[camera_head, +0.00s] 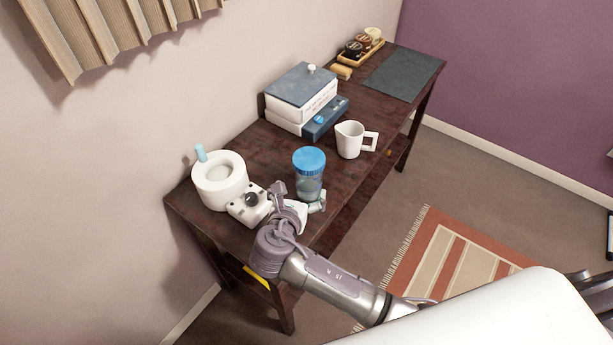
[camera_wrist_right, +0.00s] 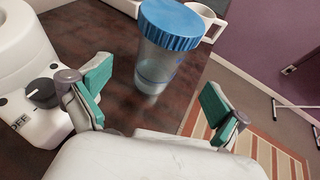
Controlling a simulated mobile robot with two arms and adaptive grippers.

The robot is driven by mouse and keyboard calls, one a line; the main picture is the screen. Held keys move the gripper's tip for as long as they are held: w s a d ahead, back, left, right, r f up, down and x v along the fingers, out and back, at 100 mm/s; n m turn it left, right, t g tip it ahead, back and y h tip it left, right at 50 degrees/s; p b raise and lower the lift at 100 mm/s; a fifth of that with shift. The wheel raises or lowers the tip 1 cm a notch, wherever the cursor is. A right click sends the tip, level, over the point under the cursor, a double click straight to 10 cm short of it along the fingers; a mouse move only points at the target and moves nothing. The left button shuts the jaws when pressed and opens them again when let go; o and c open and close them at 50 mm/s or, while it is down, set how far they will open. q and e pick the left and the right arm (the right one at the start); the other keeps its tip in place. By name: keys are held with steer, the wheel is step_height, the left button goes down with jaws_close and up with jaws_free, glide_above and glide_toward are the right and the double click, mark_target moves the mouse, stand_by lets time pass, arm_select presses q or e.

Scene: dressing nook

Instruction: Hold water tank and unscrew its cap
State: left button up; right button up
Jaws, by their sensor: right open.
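The water tank (camera_head: 308,185) is a clear, bluish cup standing upright on the dark wooden table. Its ribbed blue cap (camera_head: 309,159) sits on top. In the right wrist view the tank (camera_wrist_right: 155,68) and cap (camera_wrist_right: 172,24) are just beyond the fingertips, near the middle. My right gripper (camera_head: 297,199) is open and low over the table's front edge, close to the tank. In the wrist view its green-padded fingers (camera_wrist_right: 155,97) are spread wide, with nothing held between them. My left gripper is not in view.
A white round appliance (camera_head: 205,190) with a dial base (camera_head: 245,207) stands left of the tank. A white jug (camera_head: 349,139) stands behind it to the right. Farther back are a blue-lidded box (camera_head: 302,84), a tray of jars (camera_head: 361,47) and a dark mat (camera_head: 403,73).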

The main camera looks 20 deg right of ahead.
mark_target(305, 180)
steer(key=x, duration=0.3)
steer(key=shift+w+f, duration=0.15)
steer(key=shift+w, duration=0.25)
steer(key=shift+w+d+f, duration=0.1)
steer(key=shift+w+d, duration=0.3)
steer(key=x, duration=0.4)
steer(key=shift+w+d, duration=0.1)
steer(key=shift+d, duration=0.1)
steer(key=shift+c, duration=0.4)
steer(key=c, duration=1.3)
